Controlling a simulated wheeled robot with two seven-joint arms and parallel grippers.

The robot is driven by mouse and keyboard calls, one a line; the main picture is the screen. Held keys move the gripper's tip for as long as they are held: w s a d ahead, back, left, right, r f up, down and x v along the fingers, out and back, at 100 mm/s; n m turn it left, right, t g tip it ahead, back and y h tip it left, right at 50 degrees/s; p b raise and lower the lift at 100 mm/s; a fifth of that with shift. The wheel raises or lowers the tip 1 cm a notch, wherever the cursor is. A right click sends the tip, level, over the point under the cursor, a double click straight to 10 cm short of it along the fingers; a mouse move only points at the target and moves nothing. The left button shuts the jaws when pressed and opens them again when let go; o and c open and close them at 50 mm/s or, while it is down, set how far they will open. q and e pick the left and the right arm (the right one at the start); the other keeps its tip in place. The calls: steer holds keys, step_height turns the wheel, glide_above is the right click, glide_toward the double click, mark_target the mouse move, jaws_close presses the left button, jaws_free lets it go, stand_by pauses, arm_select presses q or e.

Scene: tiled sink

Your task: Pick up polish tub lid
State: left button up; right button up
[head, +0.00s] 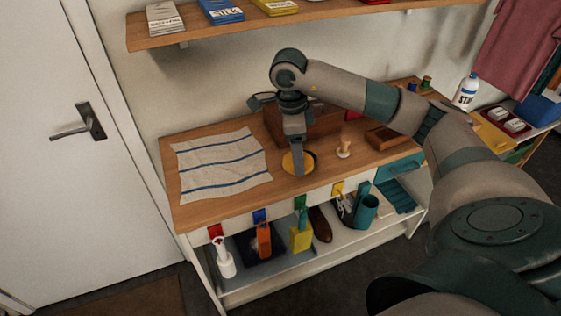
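A round yellow lid (289,163), apparently the polish tub lid, is on the wooden bench (225,208) to the right of the striped cloth. A dark edge, perhaps the tub, shows at its right side. My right gripper (299,172) points down right at the lid, and its fingers cover part of it. The fingers overlap in this view, so I cannot tell whether they are open or shut, or whether they touch the lid. My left gripper is not in view.
A striped cloth (222,166) lies left of the lid. A small pale knobbed item (344,148) stands to its right, and a brown box (315,128) stands behind. A shelf (205,27) hangs above. Brushes, a shoe and a teal cup (366,211) are below the bench top.

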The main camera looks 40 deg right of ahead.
mark_target(311, 164)
steer(key=shift+s+d+r+b, duration=0.2)
steer(key=shift+s+d+r, duration=0.25)
steer(key=shift+s, duration=0.25)
steer(key=shift+s+d+r+b, duration=0.2)
steer(key=shift+s+d+r, duration=0.15)
steer(key=shift+s+r, duration=0.25)
